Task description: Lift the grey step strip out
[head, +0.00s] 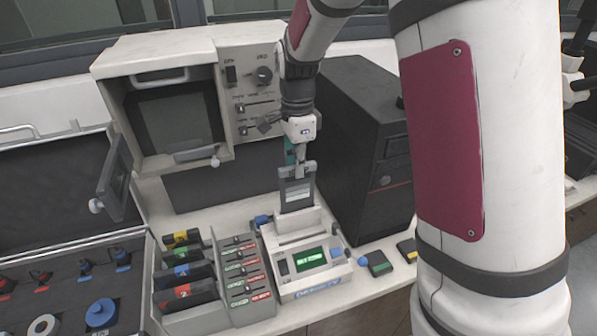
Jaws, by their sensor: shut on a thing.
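My gripper (299,172) points down over the white press (296,240) and is shut on the top of an upright grey strip (297,191). The strip has a dark frame and lighter grey bands across its face. Its lower edge is at the top of the press, and I cannot tell whether it still sits in the slot or is just clear of it. The fingertips are small and partly hidden behind the strip's top. The press has a lit green display (311,259) on its front.
A rack (222,262) of coloured, labelled cartridges stands left of the press. A black computer tower (365,150) stands close on the right, and a beige console with a screen (178,110) is behind left. An open case (60,240) is at far left.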

